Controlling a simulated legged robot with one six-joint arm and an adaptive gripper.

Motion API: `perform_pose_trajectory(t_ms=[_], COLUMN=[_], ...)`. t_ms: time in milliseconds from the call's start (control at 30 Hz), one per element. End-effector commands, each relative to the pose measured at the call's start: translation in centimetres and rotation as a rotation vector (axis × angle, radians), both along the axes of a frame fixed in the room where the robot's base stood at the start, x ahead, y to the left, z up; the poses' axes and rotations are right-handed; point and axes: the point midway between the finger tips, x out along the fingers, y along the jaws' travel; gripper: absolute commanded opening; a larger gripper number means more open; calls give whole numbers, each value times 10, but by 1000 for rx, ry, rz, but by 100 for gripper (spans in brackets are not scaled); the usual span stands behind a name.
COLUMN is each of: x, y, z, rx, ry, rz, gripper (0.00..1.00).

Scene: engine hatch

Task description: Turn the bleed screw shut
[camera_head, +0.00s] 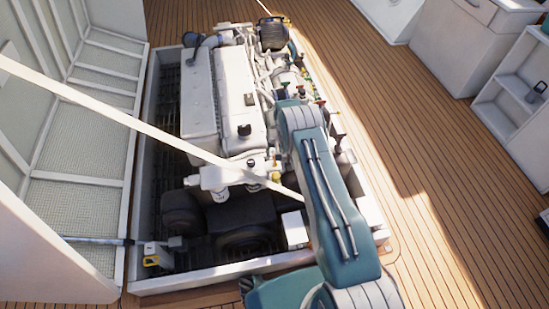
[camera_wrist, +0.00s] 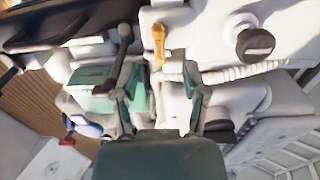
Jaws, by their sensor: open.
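The wrist view shows a small yellow-orange fitting (camera_wrist: 158,42) standing on the white engine; it may be the bleed screw, but I cannot tell for sure. My gripper (camera_wrist: 160,88) has its two teal and grey fingers spread apart with nothing held between them. The fitting shows beyond the fingertips, roughly between them in the picture and apart from them. In the head view my arm hides the gripper. A small yellow part (camera_head: 276,177) shows on the near end of the engine (camera_head: 235,95), left of my arm; I cannot tell whether it is the same fitting.
A black round cap (camera_wrist: 255,43) sits right of the fitting, and a dark-tipped lever (camera_wrist: 124,42) stands left of it. A ribbed white hose (camera_wrist: 245,70) runs close by. The hatch rim (camera_head: 215,278) surrounds the engine. The wooden deck (camera_head: 440,150) at right is clear.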

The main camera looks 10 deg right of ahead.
Motion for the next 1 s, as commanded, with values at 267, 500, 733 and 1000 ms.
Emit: perform_pose_trajectory(t_ms=[267,500,733,1000], x=[1,0,0,1], y=[1,1,1,1], z=[53,72,72,73], rx=[0,0,0,0], ry=[-2,1,1,0], rz=[0,0,0,0], gripper=[57,57,57,57])
